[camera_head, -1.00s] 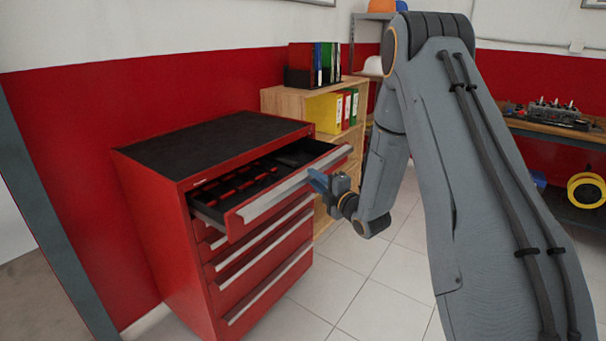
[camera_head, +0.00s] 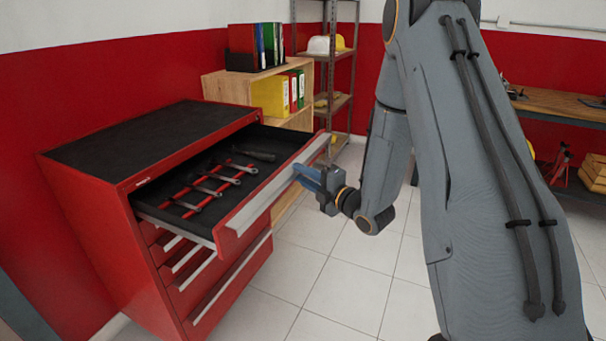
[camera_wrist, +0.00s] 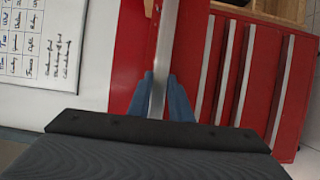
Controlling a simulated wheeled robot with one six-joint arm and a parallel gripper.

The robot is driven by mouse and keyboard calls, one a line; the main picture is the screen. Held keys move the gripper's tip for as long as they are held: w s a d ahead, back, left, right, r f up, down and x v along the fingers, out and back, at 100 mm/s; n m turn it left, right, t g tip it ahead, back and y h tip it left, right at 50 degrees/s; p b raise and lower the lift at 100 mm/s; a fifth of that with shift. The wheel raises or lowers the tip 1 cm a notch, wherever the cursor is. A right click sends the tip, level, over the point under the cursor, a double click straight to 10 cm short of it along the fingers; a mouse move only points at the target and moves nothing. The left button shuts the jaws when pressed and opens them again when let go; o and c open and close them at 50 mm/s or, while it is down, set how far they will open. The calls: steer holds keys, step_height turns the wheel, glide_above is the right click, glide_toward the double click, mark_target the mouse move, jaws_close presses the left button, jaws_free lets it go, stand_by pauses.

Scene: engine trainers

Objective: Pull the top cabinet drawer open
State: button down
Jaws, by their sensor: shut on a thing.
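The red tool cabinet (camera_head: 110,212) with a black top stands at the left in the head view. Its top drawer (camera_head: 290,165) is pulled well out, with wrenches and red dividers showing inside. My gripper (camera_head: 306,176) is at the right part of the drawer's silver handle strip. In the wrist view, the blue fingers of my gripper (camera_wrist: 160,98) are on either side of the silver handle (camera_wrist: 160,60) and shut on it. The lower drawers (camera_wrist: 245,75) are closed.
A wooden shelf (camera_head: 228,88) with binders stands beyond the cabinet, and a metal rack (camera_head: 328,75) with helmets is behind it. A workbench (camera_head: 560,104) is at the right. Tiled floor (camera_head: 335,285) in front of the cabinet is clear.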

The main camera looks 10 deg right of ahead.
steer(key=shift+s+a+f, duration=0.15)
steer(key=shift+s+f, duration=0.05)
steer(key=shift+f, duration=0.2)
steer(key=c, duration=1.7)
jaws_free()
steer(key=shift+w, duration=0.1)
steer(key=shift+r, duration=0.15)
steer(key=b+v, duration=0.1)
steer(key=v, duration=0.6)
steer(key=shift+s+d, duration=0.25)
steer(key=shift+s, duration=0.05)
